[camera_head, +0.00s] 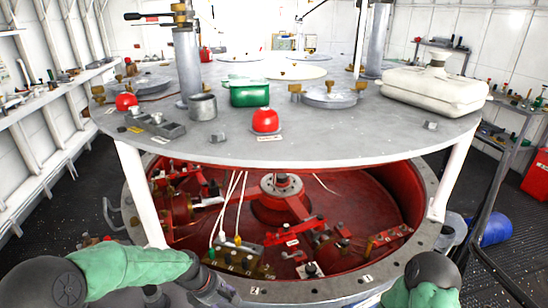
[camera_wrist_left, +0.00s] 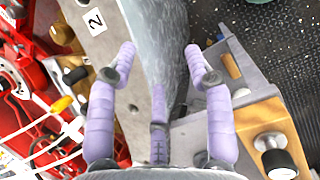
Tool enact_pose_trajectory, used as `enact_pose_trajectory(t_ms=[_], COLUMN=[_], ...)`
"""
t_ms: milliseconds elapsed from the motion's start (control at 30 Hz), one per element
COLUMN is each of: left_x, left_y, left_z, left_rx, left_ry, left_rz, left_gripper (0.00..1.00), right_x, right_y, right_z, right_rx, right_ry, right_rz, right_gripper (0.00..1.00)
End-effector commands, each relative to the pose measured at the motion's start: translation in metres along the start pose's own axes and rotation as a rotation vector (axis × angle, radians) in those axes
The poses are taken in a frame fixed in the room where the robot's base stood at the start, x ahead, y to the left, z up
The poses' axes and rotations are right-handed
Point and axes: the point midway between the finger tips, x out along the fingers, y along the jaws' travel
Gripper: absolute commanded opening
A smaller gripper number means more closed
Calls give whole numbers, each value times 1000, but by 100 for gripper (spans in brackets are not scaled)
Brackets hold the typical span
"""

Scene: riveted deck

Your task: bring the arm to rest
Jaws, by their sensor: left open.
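My left arm (camera_head: 130,268) comes in from the left along the bottom edge, green and dark grey. My left gripper (camera_head: 224,292) is at the bottom edge, by the front rim of the red drum, and only partly shows there. In the left wrist view the gripper (camera_wrist_left: 160,51) has its lilac fingers spread, with nothing held between them. The grey rim (camera_wrist_left: 140,45) with a "2" label lies beyond the fingers. My right arm (camera_head: 425,282) shows only as green and dark links at the bottom right; its gripper is out of view.
A round grey table (camera_head: 330,140) stands above the red drum (camera_head: 390,185), carrying a green box (camera_head: 248,94), red domes and a white canister (camera_head: 433,88). White cables (camera_head: 229,205) hang into the drum.

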Motion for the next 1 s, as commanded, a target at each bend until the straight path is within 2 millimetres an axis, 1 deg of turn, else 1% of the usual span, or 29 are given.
enact_pose_trajectory(t_ms=[33, 167, 267, 300, 367, 400, 533, 600, 700, 800, 900, 1000], left_x=[13, 46, 77, 91, 109, 121, 151, 163, 174, 179, 182, 182], left_y=[-8, -30, -57, -70, -90, -105, -153, -178, -207, -228, -238, -242], left_z=[-2, -8, -12, -14, -16, -17, -18, -18, -16, -14, -14, -13], left_rx=[39, 185, 340, 412, 524, 598, 838, 959, 1110, 1218, 1283, 1307], left_ry=[0, -1, -5, -8, -13, -18, -35, -46, -58, -68, -72, -74], left_rz=[-12, -27, -43, -49, -59, -64, -81, -87, -91, -93, -91, -91], left_gripper=[52, 52, 52, 52, 52, 52, 52, 52, 52, 52, 52, 52], right_x=[0, 0, 0, 0, 0, 0, 0, 0, 0, 0, 0, 0], right_y=[0, 0, 0, 0, 0, 0, 0, 0, 0, 0, 0, 0], right_z=[0, 0, 0, 0, 0, 0, 0, 0, 0, 0, 0, 0], right_rx=[0, 0, 0, 0, 0, 0, 0, 0, 0, 0, 0, 0], right_ry=[0, 1, 1, 1, 0, 0, 0, 0, 0, 0, 0, 0], right_rz=[0, 0, 0, 0, 0, 0, 0, 0, 0, 0, 0, 0], right_gripper=[40, 40, 40, 40, 40, 40, 40, 40, 40, 40, 40, 40])
